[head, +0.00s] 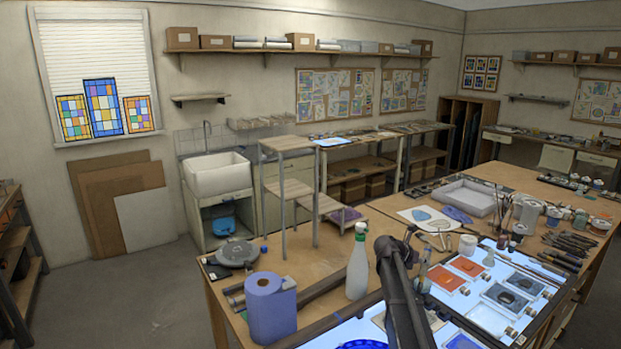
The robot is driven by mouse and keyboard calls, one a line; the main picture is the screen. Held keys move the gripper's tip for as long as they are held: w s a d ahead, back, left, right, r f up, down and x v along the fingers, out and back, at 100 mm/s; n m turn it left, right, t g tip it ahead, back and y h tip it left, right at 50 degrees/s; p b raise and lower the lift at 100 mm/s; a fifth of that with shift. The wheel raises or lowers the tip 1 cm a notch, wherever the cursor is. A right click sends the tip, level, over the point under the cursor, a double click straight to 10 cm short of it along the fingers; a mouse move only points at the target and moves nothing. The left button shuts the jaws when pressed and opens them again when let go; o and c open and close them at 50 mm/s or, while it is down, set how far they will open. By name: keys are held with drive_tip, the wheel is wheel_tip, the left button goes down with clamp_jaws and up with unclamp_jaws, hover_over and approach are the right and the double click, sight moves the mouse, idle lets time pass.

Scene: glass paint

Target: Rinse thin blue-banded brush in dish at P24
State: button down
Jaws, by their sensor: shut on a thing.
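My dark arm (402,295) rises from the bottom edge in front of the lit table. I cannot make out the fingers of my gripper; the arm hides part of the area behind it. I cannot pick out the thin blue-banded brush with certainty. A blue round rim (362,344), perhaps a dish, is cut off by the bottom edge. No P24 label is readable.
A blue paper roll (270,308) and a white spray bottle (357,265) stand left of my arm. A wooden rack (290,143) stands behind them. Paint trays (449,279) lie on the light table at right. Jars and tools crowd the right side.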

sight(421, 272)
drive_tip(key=shift+r+p, duration=3.25)
drive_tip(key=shift+r, duration=0.35)
drive_tip(key=shift+f, duration=0.2)
wheel_tip(421, 272, down, 11)
drive_tip(key=b, duration=1.1)
drive_tip(key=shift+r, duration=0.1)
drive_tip(key=shift+s, duration=0.1)
